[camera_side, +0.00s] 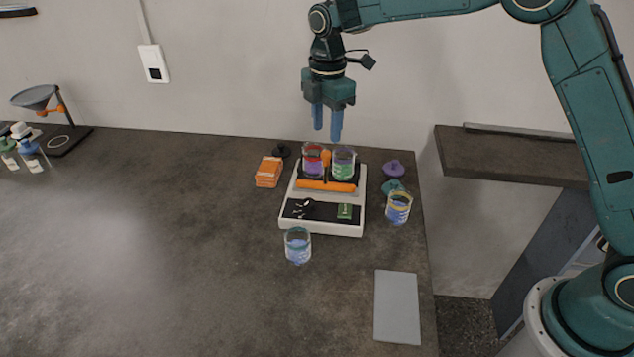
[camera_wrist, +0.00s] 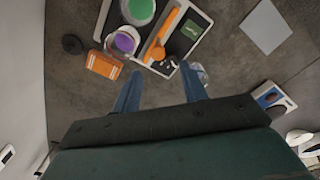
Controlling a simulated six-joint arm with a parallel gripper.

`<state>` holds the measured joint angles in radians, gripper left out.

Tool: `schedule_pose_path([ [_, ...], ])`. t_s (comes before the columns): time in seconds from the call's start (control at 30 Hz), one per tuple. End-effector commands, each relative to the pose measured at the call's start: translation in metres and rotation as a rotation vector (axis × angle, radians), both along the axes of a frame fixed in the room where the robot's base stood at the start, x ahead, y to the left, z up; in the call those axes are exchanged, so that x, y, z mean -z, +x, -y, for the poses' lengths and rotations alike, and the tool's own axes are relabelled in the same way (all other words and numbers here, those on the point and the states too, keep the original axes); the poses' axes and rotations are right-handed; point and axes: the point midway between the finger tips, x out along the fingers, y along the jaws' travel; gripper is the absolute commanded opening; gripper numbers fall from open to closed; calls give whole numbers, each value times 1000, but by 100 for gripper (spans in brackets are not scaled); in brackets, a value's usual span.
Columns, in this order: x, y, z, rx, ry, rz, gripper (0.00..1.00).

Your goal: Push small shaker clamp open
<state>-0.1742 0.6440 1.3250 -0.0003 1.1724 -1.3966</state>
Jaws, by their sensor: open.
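The shaker (camera_side: 322,216) is a white base with a black front panel, standing on the table; it also shows in the wrist view (camera_wrist: 151,63). A long orange clamp bar (camera_side: 326,185) lies across it in front of two jars, and shows in the wrist view (camera_wrist: 160,38). A small orange part (camera_side: 326,158) stands between the jars. Which piece is the small clamp, and its state, I cannot tell. A jar with red and purple (camera_side: 312,160) and a jar with green (camera_side: 343,164) stand on the shaker. My gripper (camera_side: 327,130) is open and empty, above and behind the shaker, apart from it.
An orange box (camera_side: 268,172) stands left of the shaker. A jar with blue contents (camera_side: 298,246) stands in front; another with a yellow rim (camera_side: 398,208) stands right, near purple (camera_side: 393,169) and teal lids. A grey plate (camera_side: 396,306) lies front right. The left table is largely clear.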

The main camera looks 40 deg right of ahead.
Motion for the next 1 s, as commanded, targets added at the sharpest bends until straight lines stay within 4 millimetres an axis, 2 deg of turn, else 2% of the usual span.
schedule_pose_path([
  [0.2, -40, 1, 0, -1, 1, 4, 43],
  [0.5, -75, 0, 0, -1, 1, 2, 43],
  [1.0, -81, 0, 0, 0, 0, 0, 43],
])
